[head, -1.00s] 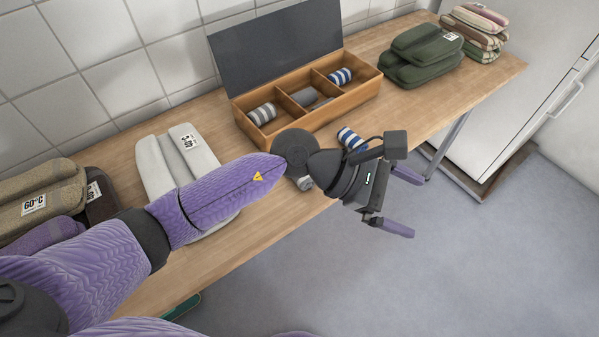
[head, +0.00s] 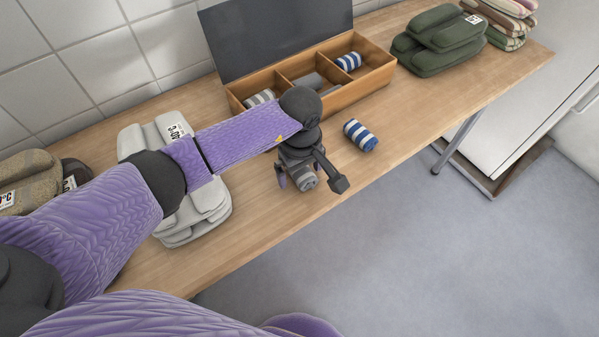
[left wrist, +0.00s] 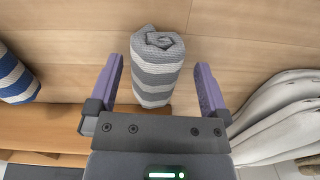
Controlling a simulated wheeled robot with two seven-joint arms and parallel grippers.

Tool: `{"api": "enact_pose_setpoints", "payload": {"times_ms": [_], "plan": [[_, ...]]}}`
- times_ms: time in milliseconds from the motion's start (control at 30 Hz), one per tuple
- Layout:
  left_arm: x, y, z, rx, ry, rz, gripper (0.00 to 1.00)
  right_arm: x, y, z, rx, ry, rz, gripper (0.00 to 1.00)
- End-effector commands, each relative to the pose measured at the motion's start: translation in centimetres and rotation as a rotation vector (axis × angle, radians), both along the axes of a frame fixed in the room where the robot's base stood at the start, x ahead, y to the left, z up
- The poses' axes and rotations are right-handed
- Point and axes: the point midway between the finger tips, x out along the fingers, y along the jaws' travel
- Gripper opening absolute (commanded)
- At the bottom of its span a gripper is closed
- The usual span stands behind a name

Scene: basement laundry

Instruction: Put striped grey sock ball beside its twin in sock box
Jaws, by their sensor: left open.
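The striped grey sock ball (left wrist: 158,68) lies on the wooden table. In the left wrist view it sits between the two open fingers of my left gripper (left wrist: 160,88), with a gap on each side. In the head view my left gripper (head: 312,182) points down over the sock ball (head: 303,178), which it partly covers. The sock box (head: 345,95) stands open behind it. A grey-and-white striped sock ball (head: 261,98) lies in its left compartment, partly hidden by my arm. My right gripper is not in view.
A blue-and-white sock ball (head: 360,135) lies on the table, right of my gripper. Another blue striped one (head: 349,61) is in the box's right compartment, with grey socks (head: 308,81) in the middle. Light grey folded laundry (head: 200,205) lies left, green folded laundry (head: 438,45) right.

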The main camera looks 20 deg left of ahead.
Motion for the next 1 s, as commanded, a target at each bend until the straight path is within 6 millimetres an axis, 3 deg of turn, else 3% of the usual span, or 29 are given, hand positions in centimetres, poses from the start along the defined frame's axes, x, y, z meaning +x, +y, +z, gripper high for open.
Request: {"api": "enact_pose_setpoints", "payload": {"times_ms": [167,500,600,833,1000], "plan": [[0.0,0.0,0.1,-0.001,-0.001,0.000,1.00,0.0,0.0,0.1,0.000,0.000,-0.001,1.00],[0.0,0.0,0.2,-0.001,-0.001,0.000,0.28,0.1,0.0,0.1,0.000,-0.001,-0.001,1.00],[0.0,0.0,0.2,-0.002,-0.002,0.000,0.11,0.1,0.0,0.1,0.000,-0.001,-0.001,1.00],[0.1,0.0,0.8,-0.003,-0.004,0.000,0.11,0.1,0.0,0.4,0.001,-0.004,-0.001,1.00],[0.2,0.0,5.3,-0.002,-0.009,-0.001,0.11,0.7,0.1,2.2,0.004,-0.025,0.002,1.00]]}}
